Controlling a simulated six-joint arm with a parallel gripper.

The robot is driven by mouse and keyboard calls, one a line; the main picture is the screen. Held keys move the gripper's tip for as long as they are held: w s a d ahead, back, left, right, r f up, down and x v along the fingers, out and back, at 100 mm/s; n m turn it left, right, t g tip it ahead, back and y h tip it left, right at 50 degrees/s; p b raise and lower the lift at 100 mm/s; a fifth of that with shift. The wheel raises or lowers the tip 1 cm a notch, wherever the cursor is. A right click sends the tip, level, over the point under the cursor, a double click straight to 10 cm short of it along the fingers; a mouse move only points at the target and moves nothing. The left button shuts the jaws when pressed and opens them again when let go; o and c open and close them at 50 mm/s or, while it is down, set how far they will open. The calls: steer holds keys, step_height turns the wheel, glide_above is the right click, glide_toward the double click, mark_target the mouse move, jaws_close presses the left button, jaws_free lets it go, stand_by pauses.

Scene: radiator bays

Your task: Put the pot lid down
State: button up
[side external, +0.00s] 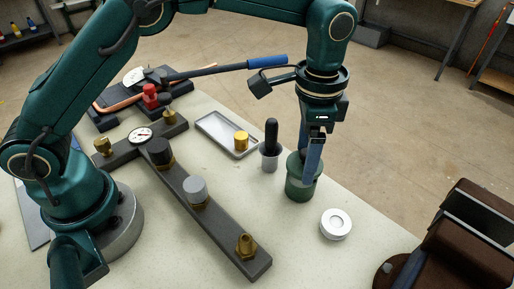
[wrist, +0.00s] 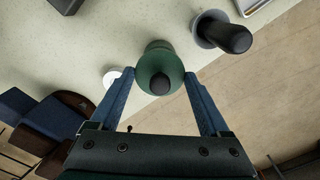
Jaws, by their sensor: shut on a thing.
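The pot lid (wrist: 174,78) is green and round with a dark knob, seen from above between my fingers in the wrist view. My gripper (side external: 312,178) points down at the green pot (side external: 299,194) in the side view; it also shows in the wrist view (wrist: 160,74). Its blue fingers press on opposite sides of the lid. The lid is at the pot's mouth, roughly upright over it. A finger hides part of the lid, and I cannot tell whether it rests fully on the rim.
A white round disc (side external: 336,223) lies right of the pot, near the table edge. A grey cup with a black handle (side external: 270,148) stands close on the left. A grey tray (side external: 216,130) holds a yellow knob. A dark manifold bar (side external: 226,226) with fittings lies left.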

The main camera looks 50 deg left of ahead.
step_height(320, 180, up, 6)
steer(key=shift+w+r, duration=0.1)
steer(key=shift+r, duration=0.1)
steer(key=shift+d+f, duration=0.2)
steer(key=shift+f, duration=0.15)
steer(key=s+d+f, duration=0.2)
steer(key=s, duration=0.4)
glide_above(321, 281)
step_height(321, 281, down, 7)
steer(key=shift+r, duration=0.1)
steer(key=shift+f, duration=1.95)
steer(key=shift+f, duration=0.1)
